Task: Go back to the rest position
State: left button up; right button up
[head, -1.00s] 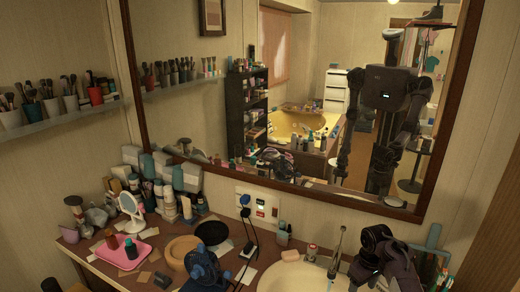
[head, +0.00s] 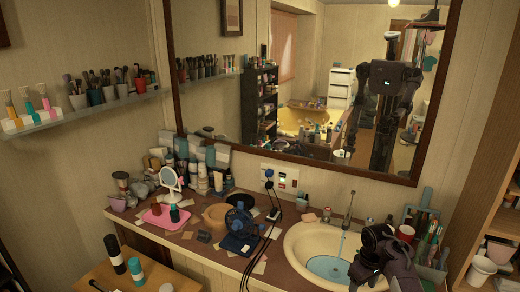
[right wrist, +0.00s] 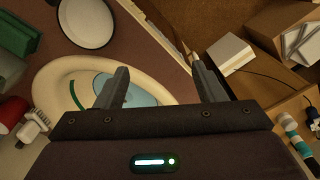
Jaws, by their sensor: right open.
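My right arm rises at the lower right of the head view in front of the sink, with its fingertips not clearly shown there. In the right wrist view my right gripper (right wrist: 160,88) is open, its two fingers wide apart with nothing between them. Behind and between the fingers lies the cream sink (right wrist: 55,75) with blue water; the sink (head: 300,243) also shows in the head view. My left gripper is not in view, apart from what the mirror may show too small to tell.
The counter (head: 185,245) holds a pink tray (head: 160,217), a white mirror (head: 170,180), a blue fan (head: 240,222) and cables. A wooden surface (head: 125,280) with bottles stands at lower left. A shelf unit (head: 490,200) flanks the right. A wall mirror (head: 300,165) hangs behind.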

jog(key=s+a+f+m+b, duration=0.1)
jog(key=s+a+f+b, duration=0.1)
jog(key=s+f, duration=0.7)
jog(key=s+a+f+b, duration=0.15)
jog(key=s+f, duration=0.25)
jog(key=f, duration=1)
jog(key=s+a+f+m+b, duration=0.1)
jog(key=s+f+b, duration=0.1)
jog(key=s+f, duration=0.7)
pick_arm(q)
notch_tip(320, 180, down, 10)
jog(key=b, duration=0.4)
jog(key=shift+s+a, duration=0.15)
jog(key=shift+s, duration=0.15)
pick_arm(e)
jog(key=s+a+f, duration=0.1)
jog(key=s+f, duration=0.5)
jog(key=s, duration=0.4)
jog(key=s+a+f, duration=0.1)
jog(key=s+f, duration=0.5)
jog(key=s, duration=0.4)
jog(key=s+a+f+t, duration=0.1)
jog(key=s+f, duration=0.6)
jog(key=s, duration=0.3)
jog(key=shift+s+m, duration=0.25)
jog(key=shift+m, duration=0.05)
dwell(0.3)
